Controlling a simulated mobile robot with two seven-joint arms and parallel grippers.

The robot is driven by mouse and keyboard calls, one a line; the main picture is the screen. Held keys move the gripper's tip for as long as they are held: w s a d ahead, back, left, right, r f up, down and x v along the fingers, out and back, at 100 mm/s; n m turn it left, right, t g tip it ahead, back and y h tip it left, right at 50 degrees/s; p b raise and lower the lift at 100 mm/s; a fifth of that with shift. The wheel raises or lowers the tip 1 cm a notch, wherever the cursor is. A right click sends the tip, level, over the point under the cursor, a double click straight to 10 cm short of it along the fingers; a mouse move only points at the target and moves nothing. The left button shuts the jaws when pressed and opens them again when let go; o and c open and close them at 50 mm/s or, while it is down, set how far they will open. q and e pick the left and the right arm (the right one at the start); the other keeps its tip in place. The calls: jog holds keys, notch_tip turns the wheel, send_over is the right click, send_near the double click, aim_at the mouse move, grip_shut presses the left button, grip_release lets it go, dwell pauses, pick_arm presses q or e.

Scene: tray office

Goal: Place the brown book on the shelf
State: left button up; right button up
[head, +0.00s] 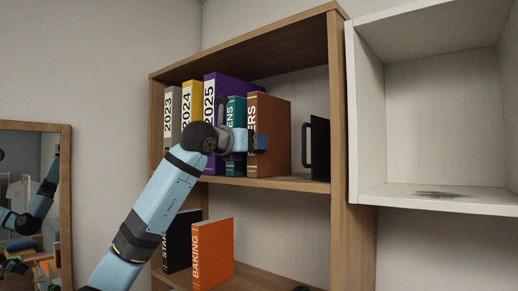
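The brown book (278,125) stands upright on the upper board of the wooden shelf (290,184), at the right end of a row of books. Its spine shows white lettering, partly covered by my gripper. My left gripper (258,142) is at the book's spine, at about mid-height. A dark blue finger overlaps the spine and the edge of the cover. The other finger is not clearly visible, so I cannot tell whether the gripper is closed on the book. My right gripper is not in view.
A teal book (236,110), a purple binder (226,88), a yellow binder (192,98) and a grey one (169,115) stand left of it. A black bookend (318,148) stands to the right, past a gap. Below are black (180,240) and orange (213,255) books.

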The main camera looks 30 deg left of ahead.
pick_arm(q)
jog(key=s+b, duration=0.2)
jog(key=s, duration=0.6)
jog(key=shift+a, duration=0.35)
jog(key=shift+s, duration=0.1)
